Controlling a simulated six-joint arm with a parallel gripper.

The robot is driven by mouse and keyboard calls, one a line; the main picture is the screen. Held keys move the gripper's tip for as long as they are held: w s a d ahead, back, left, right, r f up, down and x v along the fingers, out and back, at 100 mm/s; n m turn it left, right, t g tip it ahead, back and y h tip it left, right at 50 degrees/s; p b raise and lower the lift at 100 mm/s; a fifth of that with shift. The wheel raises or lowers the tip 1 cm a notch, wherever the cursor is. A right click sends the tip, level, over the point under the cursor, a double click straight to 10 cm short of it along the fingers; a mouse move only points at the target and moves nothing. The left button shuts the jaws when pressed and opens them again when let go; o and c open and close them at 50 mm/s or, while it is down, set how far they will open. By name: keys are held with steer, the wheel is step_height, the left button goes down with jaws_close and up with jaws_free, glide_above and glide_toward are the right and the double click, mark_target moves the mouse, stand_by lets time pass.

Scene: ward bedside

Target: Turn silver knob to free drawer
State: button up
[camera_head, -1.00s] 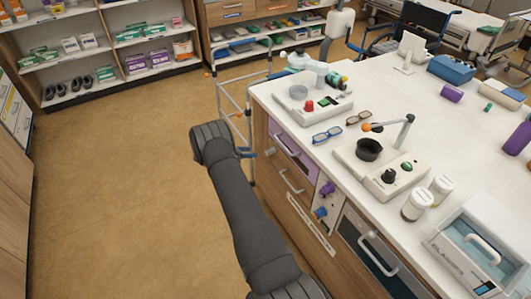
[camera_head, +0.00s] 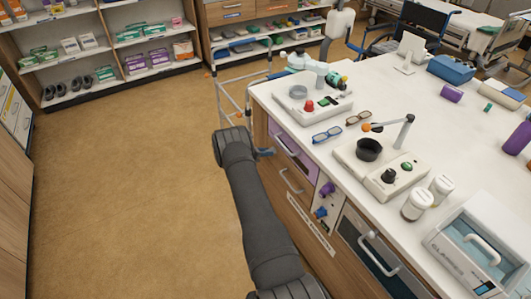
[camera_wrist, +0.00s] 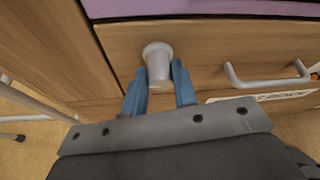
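The silver knob (camera_wrist: 158,60) is a pale grey, tapered cylinder sticking out of a wooden drawer front (camera_wrist: 205,50) in the wrist view. My gripper (camera_wrist: 160,72) has its two blue fingers on either side of the knob, which sits between the fingertips. The fingers look spread, with no clear squeeze on the knob; contact cannot be told. The wooden drawer's grey bar handle (camera_wrist: 268,80) is to the right of the knob. In the head view, my gripper (camera_head: 264,151) is at the counter's left front, and the knob is hidden there.
A purple-fronted drawer (camera_head: 293,155) lies above the wooden one. Purple (camera_head: 327,188) and blue (camera_head: 320,212) knobs are on a panel to the right. A metal walker frame (camera_head: 222,100) stands close behind my gripper. The floor to the left is clear.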

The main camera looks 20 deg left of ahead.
steer(key=c, duration=0.4)
steer(key=shift+s+d+f+m+t+y, duration=0.15)
steer(key=shift+m+t+y, duration=0.75)
steer(key=shift+m, duration=1.25)
steer(key=shift+s+d+f+m+t+y, duration=0.1)
steer(key=shift+m+t+y, duration=0.35)
steer(key=shift+m+t, duration=1.3)
steer(key=shift+s+d+f+m+t+y, duration=0.15)
steer(key=shift+m+t+y, duration=0.55)
steer(key=shift+m, duration=1.8)
steer(key=shift+r, duration=0.1)
